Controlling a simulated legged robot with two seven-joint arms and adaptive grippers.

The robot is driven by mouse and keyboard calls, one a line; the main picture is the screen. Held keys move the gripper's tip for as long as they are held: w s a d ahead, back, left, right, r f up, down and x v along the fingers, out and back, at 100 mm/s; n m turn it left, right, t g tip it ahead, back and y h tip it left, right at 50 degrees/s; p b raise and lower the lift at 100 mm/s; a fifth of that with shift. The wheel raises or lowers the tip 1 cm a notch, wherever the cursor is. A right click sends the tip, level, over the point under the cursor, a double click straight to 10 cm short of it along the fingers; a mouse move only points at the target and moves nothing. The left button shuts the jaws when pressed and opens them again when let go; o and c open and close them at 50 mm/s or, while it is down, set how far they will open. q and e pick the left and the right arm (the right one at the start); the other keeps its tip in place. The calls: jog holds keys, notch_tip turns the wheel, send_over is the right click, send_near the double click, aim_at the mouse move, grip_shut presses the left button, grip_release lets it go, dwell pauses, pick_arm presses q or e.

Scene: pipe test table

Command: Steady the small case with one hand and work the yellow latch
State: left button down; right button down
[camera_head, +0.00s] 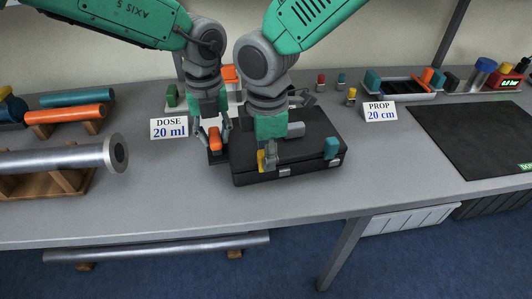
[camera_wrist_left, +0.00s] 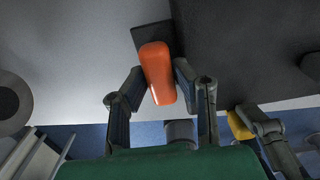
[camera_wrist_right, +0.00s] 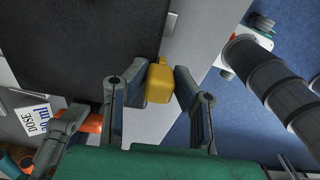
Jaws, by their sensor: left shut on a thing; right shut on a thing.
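The small black case (camera_head: 300,150) lies closed on the grey table, below my two arms. My left gripper (camera_head: 214,138) is shut on an orange handle (camera_wrist_left: 157,72) at the left side of the case. The handle fills the gap between the fingers in the left wrist view. My right gripper (camera_head: 268,158) is shut on the yellow latch (camera_wrist_right: 159,82) at the case's front edge. The latch sits between the fingertips in the right wrist view. A teal latch (camera_head: 331,147) is at the front right of the case. My right wrist hides part of the lid.
A "DOSE 20 ml" card (camera_head: 169,128) stands left of the case, and a "PROP 20 cm" card (camera_head: 380,111) right of it. A steel pipe (camera_head: 60,157) rests on wooden supports at left. A black mat (camera_head: 480,135) lies at right. Table is clear in front of the case.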

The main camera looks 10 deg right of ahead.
jog(key=shift+w+d, duration=0.15)
jog(key=shift+d, duration=0.75)
jog(key=shift+w+d, duration=0.1)
jog(key=shift+d, duration=0.75)
jog(key=c, duration=1.3)
grip_release()
jog(key=shift+r, duration=0.2)
notch_tip(320, 180, up, 12)
jog(key=shift+f, duration=0.2)
pick_arm(q)
jog(key=c, duration=1.2)
grip_release()
